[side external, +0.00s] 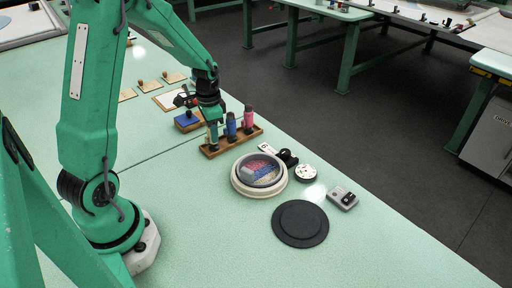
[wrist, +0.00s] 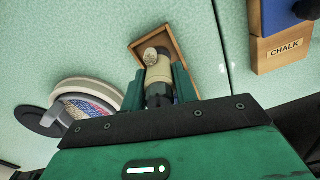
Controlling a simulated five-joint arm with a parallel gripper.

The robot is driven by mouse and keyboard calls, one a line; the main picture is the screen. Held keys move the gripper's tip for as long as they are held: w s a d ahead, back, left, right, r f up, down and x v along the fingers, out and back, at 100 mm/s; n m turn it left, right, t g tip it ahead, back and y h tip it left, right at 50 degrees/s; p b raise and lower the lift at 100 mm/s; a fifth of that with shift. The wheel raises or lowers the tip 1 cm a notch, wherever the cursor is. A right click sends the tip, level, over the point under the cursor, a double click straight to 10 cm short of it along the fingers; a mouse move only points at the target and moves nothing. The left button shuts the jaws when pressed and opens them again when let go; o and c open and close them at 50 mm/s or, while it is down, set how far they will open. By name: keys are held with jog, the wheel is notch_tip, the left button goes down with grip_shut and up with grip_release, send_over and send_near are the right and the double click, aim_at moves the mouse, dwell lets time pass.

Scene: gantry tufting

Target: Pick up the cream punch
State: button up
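The cream punch (wrist: 158,72) shows between my gripper's two green fingers in the wrist view, with a pale rounded end and a dark band nearer me. In the side external view the cream punch (side external: 213,139) is at the near left end of the wooden rack (side external: 226,146). My gripper (side external: 211,121) points down over it, and its fingers (wrist: 159,86) lie against both sides with no clear gap. I cannot tell whether the punch is clear of the rack.
A blue punch (side external: 231,127) and a pink punch (side external: 248,119) stand in the rack beside my gripper. A round cream dish (side external: 237,186) with coloured contents, a black disc (side external: 300,224) and a grey box (side external: 342,198) lie in front. A chalk box (wrist: 284,48) is close by.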

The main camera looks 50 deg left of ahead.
jog(key=c, duration=0.4)
jog(key=shift+r, duration=0.15)
jog(key=shift+c, duration=0.2)
jog(key=shift+r, duration=0.55)
jog(key=r, duration=0.3)
jog(key=shift+d+r, duration=0.1)
jog(key=shift+d, duration=0.25)
jog(key=s+d+r, duration=0.1)
jog(key=d+r, duration=0.5)
jog(key=d, duration=0.5)
jog(key=shift+s+r, duration=0.15)
jog(key=shift+r, duration=0.05)
jog(key=o, duration=0.3)
jog(key=shift+c, duration=1)
jog(key=w+d+f, duration=0.2)
jog(key=w+d, duration=0.3)
jog(key=d, duration=0.4)
jog(key=shift+w+d+f, duration=0.3)
jog(key=shift+d+f, duration=0.05)
jog(key=shift+f, duration=0.05)
